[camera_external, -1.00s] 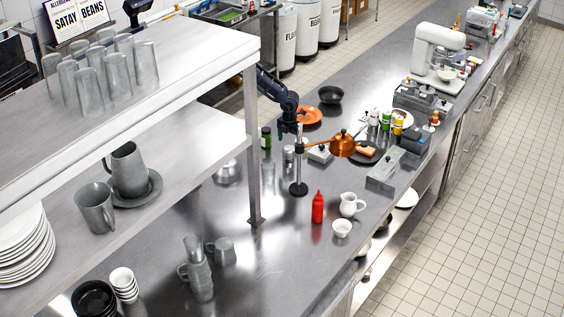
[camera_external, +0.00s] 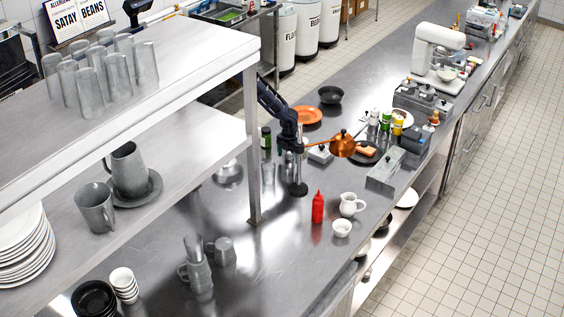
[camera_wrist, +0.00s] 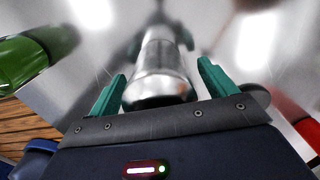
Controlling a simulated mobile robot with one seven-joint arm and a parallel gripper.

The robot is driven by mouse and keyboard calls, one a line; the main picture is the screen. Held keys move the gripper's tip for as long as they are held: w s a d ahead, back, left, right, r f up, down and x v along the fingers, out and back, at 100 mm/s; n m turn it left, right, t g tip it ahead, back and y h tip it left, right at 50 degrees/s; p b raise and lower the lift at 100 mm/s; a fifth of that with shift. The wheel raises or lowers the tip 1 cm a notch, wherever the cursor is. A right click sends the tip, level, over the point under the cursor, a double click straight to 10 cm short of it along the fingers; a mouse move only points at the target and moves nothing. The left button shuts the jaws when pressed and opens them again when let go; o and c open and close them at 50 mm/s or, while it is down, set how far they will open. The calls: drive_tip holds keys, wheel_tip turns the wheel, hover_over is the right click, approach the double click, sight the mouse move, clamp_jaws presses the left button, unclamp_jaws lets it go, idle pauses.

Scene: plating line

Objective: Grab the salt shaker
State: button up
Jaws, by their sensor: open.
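A shiny metal cylinder, which looks like the salt shaker (camera_wrist: 160,66), stands between the two teal fingers of my gripper (camera_wrist: 163,74) in the wrist view. The fingers are open, one on each side of it; whether either touches it I cannot tell. In the external view my gripper (camera_external: 289,149) is low over the counter behind the pole of the copper lamp. The shaker is mostly hidden there by my arm and the pole.
A green bottle (camera_external: 266,138) stands close on the left and also shows in the wrist view (camera_wrist: 38,56). The copper lamp (camera_external: 342,146) on its black-based pole stands close on the right. A red squeeze bottle (camera_external: 318,207) and a white jug (camera_external: 350,204) stand nearer the front edge.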

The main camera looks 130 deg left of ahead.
drive_tip(key=c, duration=1.2)
drive_tip(key=shift+r, duration=0.15)
